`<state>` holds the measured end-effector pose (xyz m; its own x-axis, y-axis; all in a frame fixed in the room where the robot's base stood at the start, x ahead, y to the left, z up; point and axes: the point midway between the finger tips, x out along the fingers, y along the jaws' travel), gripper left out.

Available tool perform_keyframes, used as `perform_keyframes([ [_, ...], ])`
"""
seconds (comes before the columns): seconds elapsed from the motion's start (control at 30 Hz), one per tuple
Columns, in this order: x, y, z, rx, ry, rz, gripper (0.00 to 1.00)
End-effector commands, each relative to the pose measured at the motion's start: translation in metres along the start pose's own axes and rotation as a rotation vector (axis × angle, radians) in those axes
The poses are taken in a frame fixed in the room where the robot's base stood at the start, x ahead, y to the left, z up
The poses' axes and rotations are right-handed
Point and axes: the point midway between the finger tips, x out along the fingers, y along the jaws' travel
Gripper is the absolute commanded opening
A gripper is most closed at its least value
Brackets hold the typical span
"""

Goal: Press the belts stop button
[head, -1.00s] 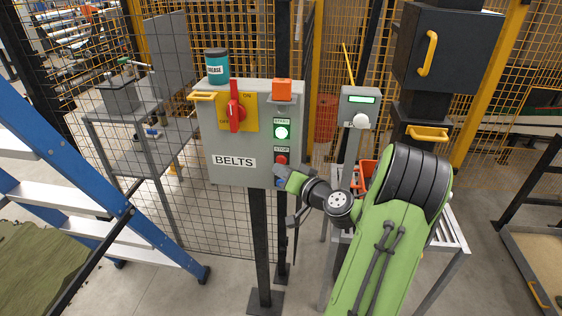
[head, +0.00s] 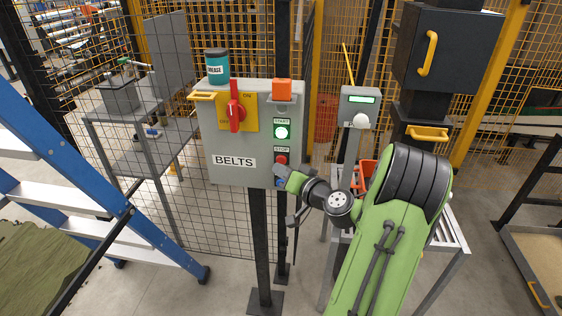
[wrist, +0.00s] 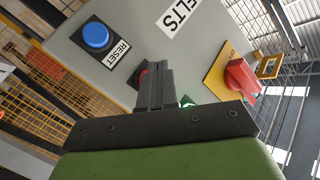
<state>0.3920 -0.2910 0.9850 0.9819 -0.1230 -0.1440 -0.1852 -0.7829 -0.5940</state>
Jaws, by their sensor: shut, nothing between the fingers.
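The grey BELTS panel (head: 220,175) stands on a post in the middle of the head view. Its red stop button (head: 281,160) sits below the lit green start button (head: 282,132). In the wrist view the red button (wrist: 142,76) is partly hidden behind my fingers, and a sliver of the green button (wrist: 187,101) shows. My gripper (wrist: 155,72) is shut and empty, its fingertips right in front of the stop button area. I cannot tell whether they touch it. The blue reset button (wrist: 96,35) is clear of the fingers; in the head view my wrist partly covers it.
The panel carries a red rotary switch (head: 235,112), a yellow handle (head: 202,96), an orange box (head: 282,91) and a grease can (head: 217,66) on top. A grey post with a display (head: 362,98) stands to the right. A blue ladder (head: 110,195) is at left.

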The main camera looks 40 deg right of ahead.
Motion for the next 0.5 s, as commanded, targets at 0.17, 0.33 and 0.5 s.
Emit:
perform_keyframes([
  [0.17, 0.0046, 0.0031, -0.0031, -0.002, 0.0, -0.001, 0.0],
  [0.33, 0.0058, 0.0041, -0.0042, 0.0, 0.0, 0.0, 0.0],
  [0.5, 0.0058, 0.0041, -0.0042, 0.0, 0.0, 0.0, 0.0],
])
